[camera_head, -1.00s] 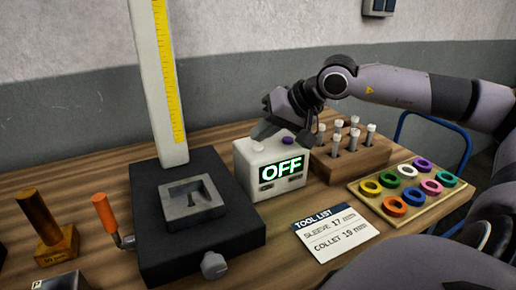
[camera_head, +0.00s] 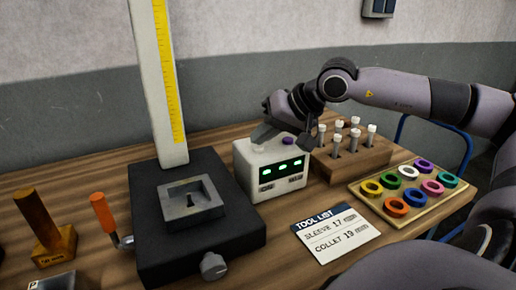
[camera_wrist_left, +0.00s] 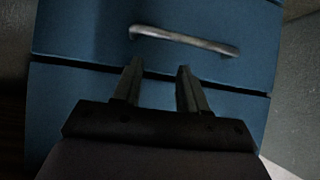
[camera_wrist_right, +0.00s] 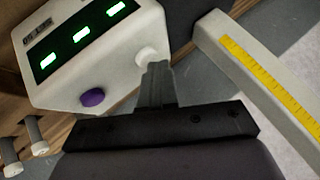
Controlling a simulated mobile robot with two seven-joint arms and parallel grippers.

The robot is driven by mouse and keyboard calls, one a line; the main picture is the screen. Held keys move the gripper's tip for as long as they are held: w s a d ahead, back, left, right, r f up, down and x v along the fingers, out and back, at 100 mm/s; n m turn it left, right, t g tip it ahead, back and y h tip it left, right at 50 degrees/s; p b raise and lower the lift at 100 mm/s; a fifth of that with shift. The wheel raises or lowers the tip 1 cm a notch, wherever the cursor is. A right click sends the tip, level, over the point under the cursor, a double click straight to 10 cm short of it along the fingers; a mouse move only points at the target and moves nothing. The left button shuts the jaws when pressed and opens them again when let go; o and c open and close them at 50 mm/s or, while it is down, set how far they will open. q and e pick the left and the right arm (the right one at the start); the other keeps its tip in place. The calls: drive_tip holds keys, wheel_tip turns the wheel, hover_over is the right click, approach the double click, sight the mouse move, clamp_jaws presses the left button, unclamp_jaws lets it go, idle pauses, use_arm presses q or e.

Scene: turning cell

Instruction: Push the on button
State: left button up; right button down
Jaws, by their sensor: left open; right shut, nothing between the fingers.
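A white control box (camera_head: 250,178) stands on the wooden table, its dark display (camera_head: 283,166) lit with three green dashes. The right wrist view shows a white round button (camera_wrist_right: 148,54) and a purple button (camera_wrist_right: 92,98) on its top. The purple button (camera_head: 288,141) also shows in the head view. My right gripper (camera_wrist_right: 157,68) is shut and empty, its fingertips at the white button and partly covering it; contact cannot be told for sure. My left gripper (camera_wrist_left: 158,72) is open and empty, in front of a blue drawer front.
A black-based gauge (camera_head: 200,245) with a tall yellow-scaled column (camera_head: 160,80) stands left of the box. A wooden pin block (camera_head: 350,160), a tray of coloured rings (camera_head: 440,207) and a tool list card (camera_head: 335,240) lie to the right.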

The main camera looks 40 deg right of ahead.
sight(263, 148)
drive_tip(key=shift+r, duration=0.35)
wheel_tip(263, 148, up, 6)
drive_tip(key=p, duration=0.5)
drive_tip(key=shift+p, duration=0.4)
